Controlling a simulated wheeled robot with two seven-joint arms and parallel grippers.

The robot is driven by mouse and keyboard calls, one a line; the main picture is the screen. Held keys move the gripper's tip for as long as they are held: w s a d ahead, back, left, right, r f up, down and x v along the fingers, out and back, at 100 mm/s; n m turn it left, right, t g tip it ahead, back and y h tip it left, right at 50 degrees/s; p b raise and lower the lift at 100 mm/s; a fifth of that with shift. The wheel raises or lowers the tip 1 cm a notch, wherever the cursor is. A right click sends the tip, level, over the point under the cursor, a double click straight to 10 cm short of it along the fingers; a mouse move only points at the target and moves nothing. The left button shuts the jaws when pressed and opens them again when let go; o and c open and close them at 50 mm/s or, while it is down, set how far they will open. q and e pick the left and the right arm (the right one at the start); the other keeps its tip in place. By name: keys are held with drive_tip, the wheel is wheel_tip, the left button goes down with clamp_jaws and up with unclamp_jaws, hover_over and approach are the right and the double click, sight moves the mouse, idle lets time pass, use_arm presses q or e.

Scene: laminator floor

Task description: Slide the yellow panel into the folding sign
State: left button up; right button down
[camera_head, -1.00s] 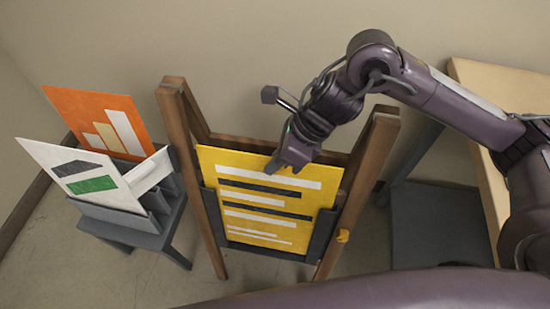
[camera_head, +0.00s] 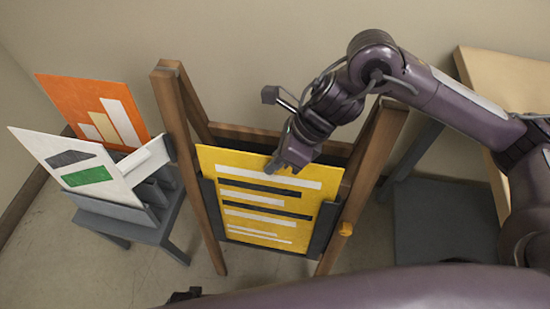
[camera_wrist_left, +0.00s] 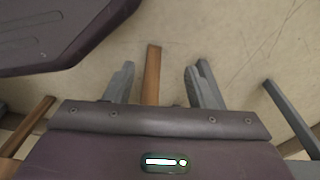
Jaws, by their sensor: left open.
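The yellow panel (camera_head: 262,206), with white and dark stripes, stands upright in the wooden folding sign (camera_head: 176,112). Its lower sides are between dark side channels (camera_head: 323,228), and its upper part shows above them. My right gripper (camera_head: 275,166) is at the panel's top edge, with a fingertip in front of its face. Whether its jaws are closed on the panel is hidden. My left gripper (camera_wrist_left: 160,85) is open in the left wrist view, with a brown wooden bar (camera_wrist_left: 152,75) showing between its fingers, apparently below them. A dark piece, perhaps of this gripper, shows at the head view's bottom edge.
A grey rack (camera_head: 135,212) left of the sign holds a white panel (camera_head: 75,168) and an orange panel (camera_head: 92,108). A small orange-yellow knob (camera_head: 345,229) is on the sign's right leg. A light wooden table (camera_head: 500,75) stands at the right.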

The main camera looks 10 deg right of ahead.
drive_tip(key=c, duration=2.1)
unclamp_jaws()
drive_tip(key=o, duration=0.6)
drive_tip(key=shift+c, duration=0.2)
use_arm(q)
drive_tip(key=shift+s+a+f, duration=0.1)
drive_tip(key=shift+s, duration=0.4)
